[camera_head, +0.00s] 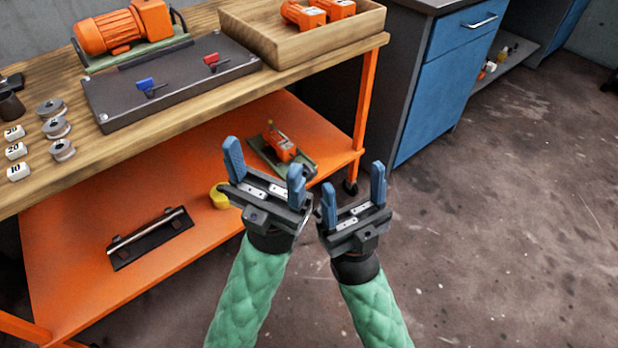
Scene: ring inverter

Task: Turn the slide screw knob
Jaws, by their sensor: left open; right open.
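I cannot tell for certain which part is the slide screw knob. A small orange device (279,146) on a green base lies on the orange lower shelf, just behind my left gripper. A metal rod on a black plate (150,238) lies at the shelf's front left. My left gripper (265,165) is open and empty, in front of the shelf's right part, and hides part of it. My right gripper (353,180) is open and empty, close beside the left one, over the floor. Neither gripper visibly holds anything.
The wooden bench top (150,135) carries a dark panel (180,88) with blue and red handles, an orange motor (120,30), weights and a wooden tray (290,48). A yellow round item (219,196) is on the shelf. A blue cabinet (445,90) stands right. The floor at right is clear.

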